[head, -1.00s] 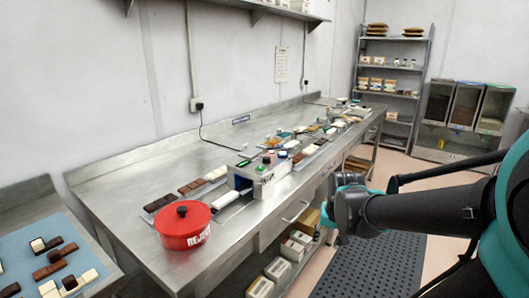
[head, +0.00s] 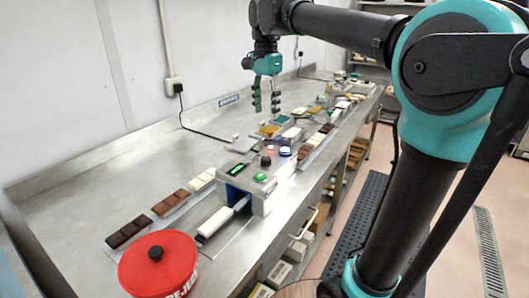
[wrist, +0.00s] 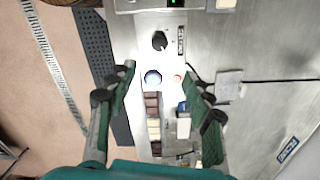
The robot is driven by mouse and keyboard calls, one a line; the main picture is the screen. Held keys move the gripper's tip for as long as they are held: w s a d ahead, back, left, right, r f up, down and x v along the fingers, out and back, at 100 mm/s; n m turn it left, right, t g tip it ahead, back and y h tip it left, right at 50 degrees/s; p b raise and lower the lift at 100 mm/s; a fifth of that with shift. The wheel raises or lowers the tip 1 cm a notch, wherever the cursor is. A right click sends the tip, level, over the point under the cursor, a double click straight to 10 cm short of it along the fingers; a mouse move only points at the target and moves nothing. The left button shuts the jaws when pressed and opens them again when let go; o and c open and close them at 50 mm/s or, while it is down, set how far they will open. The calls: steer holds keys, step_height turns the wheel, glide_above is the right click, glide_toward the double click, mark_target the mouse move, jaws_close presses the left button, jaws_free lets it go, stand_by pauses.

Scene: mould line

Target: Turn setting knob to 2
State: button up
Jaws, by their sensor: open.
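The setting knob (wrist: 159,40) is a round black knob on top of a grey metal control box (head: 283,168). It also shows in the head view (head: 266,161), between the small green display and the lit blue button. In the wrist view, a printed scale strip (wrist: 181,41) lies beside the knob; its marks are too small to read. My gripper (head: 266,104) is open and empty, pointing down above the bench beyond the box. In the wrist view, its two green fingers (wrist: 158,82) are spread wide, and the knob lies beyond their tips, untouched.
A red reject tub (head: 158,268) and chocolate bars (head: 165,203) stand at the near left.

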mark_target(266, 158)
step_height(266, 158, down, 16)
steer(key=shift+f, duration=0.15)
stand_by(0.3)
steer(key=shift+c, duration=0.6)
steer(key=c, duration=1)
steer(key=shift+c, duration=0.2)
steer(key=shift+n, duration=0.5)
steer(key=n, duration=0.4)
steer(key=shift+n, duration=0.3)
steer(key=n, duration=0.6)
steer(key=shift+n, duration=0.3)
